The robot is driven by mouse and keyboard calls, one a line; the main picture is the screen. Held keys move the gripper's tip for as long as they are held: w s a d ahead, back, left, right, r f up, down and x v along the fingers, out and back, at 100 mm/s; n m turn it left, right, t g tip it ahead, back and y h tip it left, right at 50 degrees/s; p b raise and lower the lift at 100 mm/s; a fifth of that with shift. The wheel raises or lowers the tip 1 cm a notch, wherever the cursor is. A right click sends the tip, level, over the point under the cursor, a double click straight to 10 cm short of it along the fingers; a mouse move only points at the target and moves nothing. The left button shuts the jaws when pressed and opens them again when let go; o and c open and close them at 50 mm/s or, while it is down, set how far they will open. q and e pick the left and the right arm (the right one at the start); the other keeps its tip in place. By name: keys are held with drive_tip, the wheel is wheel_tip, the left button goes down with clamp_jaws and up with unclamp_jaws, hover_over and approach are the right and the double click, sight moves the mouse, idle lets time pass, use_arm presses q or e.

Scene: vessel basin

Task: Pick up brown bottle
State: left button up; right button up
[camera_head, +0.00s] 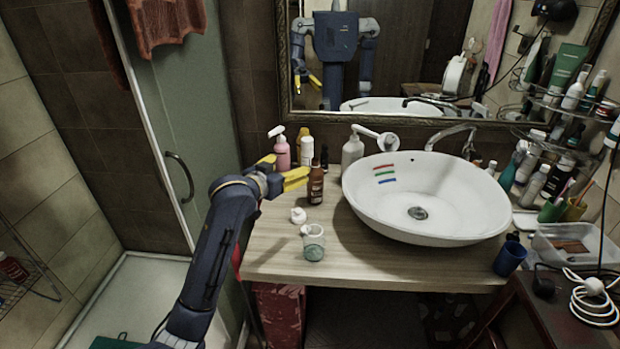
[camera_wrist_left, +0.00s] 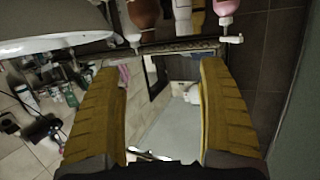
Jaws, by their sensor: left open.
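The brown bottle (camera_head: 316,187) stands upright on the wooden counter, just left of the white basin. It also shows at the top edge of the left wrist view (camera_wrist_left: 142,12), upside down and partly cut off. My left gripper (camera_head: 282,170) is open beside the bottle, on its left. Its lower yellow finger ends close to the bottle's upper part; I cannot tell whether they touch. In the left wrist view nothing is between the wide-apart fingers (camera_wrist_left: 160,66) except distant background. My right gripper is not seen directly.
The basin (camera_head: 430,225) fills the counter's middle. A pink pump bottle (camera_head: 282,153), a yellow-capped white bottle (camera_head: 307,152) and a grey pump bottle (camera_head: 352,153) stand behind. A cup (camera_head: 313,243) and small white item (camera_head: 298,215) stand in front. A mirror (camera_head: 425,60) hangs behind.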

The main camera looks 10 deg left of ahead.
use_arm(q)
drive_tip(key=g, duration=0.2)
approach(312, 185)
drive_tip(key=v, duration=0.4)
drive_tip(key=shift+n+y, duration=0.3)
drive_tip(key=x, duration=1.7)
drive_tip(key=shift+d+r, duration=0.1)
drive_tip(key=shift+d, duration=0.05)
drive_tip(key=c, duration=1.5)
